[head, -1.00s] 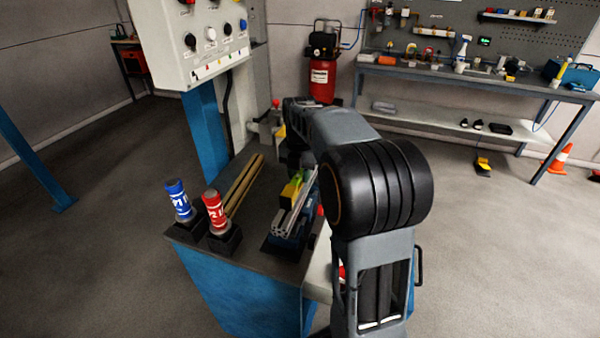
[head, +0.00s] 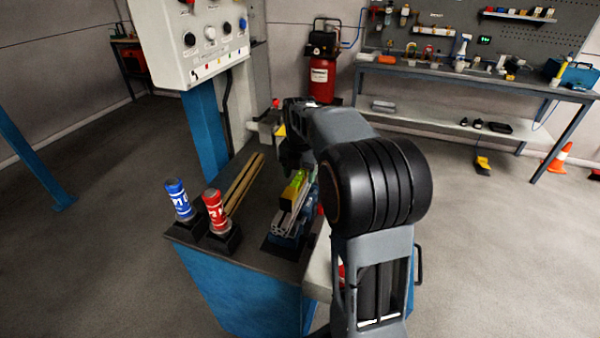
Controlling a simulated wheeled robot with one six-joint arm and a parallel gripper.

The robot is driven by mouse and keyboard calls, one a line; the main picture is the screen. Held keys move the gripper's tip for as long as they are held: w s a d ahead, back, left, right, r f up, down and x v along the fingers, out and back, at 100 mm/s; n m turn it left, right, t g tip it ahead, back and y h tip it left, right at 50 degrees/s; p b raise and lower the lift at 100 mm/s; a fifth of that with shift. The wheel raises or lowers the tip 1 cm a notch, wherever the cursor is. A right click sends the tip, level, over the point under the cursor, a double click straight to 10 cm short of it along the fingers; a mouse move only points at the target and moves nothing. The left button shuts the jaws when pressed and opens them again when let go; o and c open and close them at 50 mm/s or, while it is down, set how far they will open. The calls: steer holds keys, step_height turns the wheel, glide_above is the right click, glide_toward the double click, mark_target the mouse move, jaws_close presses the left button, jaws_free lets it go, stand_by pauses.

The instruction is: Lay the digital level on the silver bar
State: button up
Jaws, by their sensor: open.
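The digital level (head: 293,189), a small yellow-green block, shows on or right against the upper part of the silver bar (head: 283,225). I cannot tell whether it lies flat. My gripper (head: 291,166) is open, a dark shape just above and behind the level. Its fingertips are small and partly merged with my arm, so a gap to the level is hard to judge. My arm hides the right side of the bar and vise.
A blue canister (head: 179,200) and a red canister (head: 215,210) stand in dark holders at the bench's front left. Brass-coloured bars (head: 243,185) lie left of the vise. A control panel (head: 200,38) overhangs the bench's back left.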

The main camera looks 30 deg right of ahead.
step_height(320, 180, up, 14)
steer(key=p, duration=0.1)
stand_by(0.6)
steer(key=shift+f, duration=0.1)
stand_by(0.4)
steer(key=s+a+f+m+t, duration=0.2)
steer(key=s+a+f+m, duration=0.3)
steer(key=m, duration=0.8)
steer(key=s+a+f+m+t, duration=0.1)
steer(key=s+a+f+m, duration=0.4)
steer(key=s+f+m, duration=0.4)
steer(key=s+m, duration=0.4)
steer(key=m, duration=0.1)
steer(key=shift+t, duration=0.4)
